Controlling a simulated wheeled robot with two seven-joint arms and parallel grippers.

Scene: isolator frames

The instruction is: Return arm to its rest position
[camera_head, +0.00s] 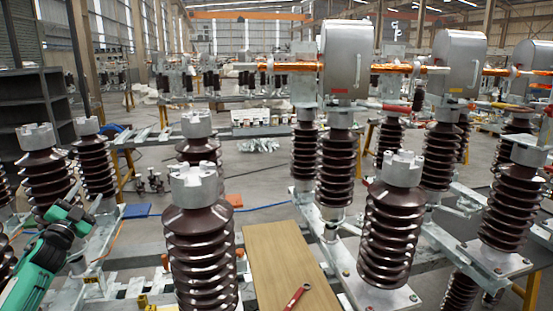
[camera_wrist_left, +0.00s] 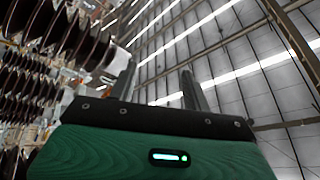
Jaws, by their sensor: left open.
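My left arm (camera_head: 38,262), green and black, comes in at the lower left of the head view. Its wrist end stands beside the brown ribbed insulators at the left. In the left wrist view my left gripper (camera_wrist_left: 158,72) shows two dark fingers spread apart with nothing between them. The fingers point up towards the roof. My right gripper is in neither view.
Brown insulators with grey caps stand close by, one in the front middle (camera_head: 200,250) and one to its right (camera_head: 392,235). A wooden board (camera_head: 285,260) bears a red-handled tool (camera_head: 297,297). Metal housings (camera_head: 347,60) rise at the right.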

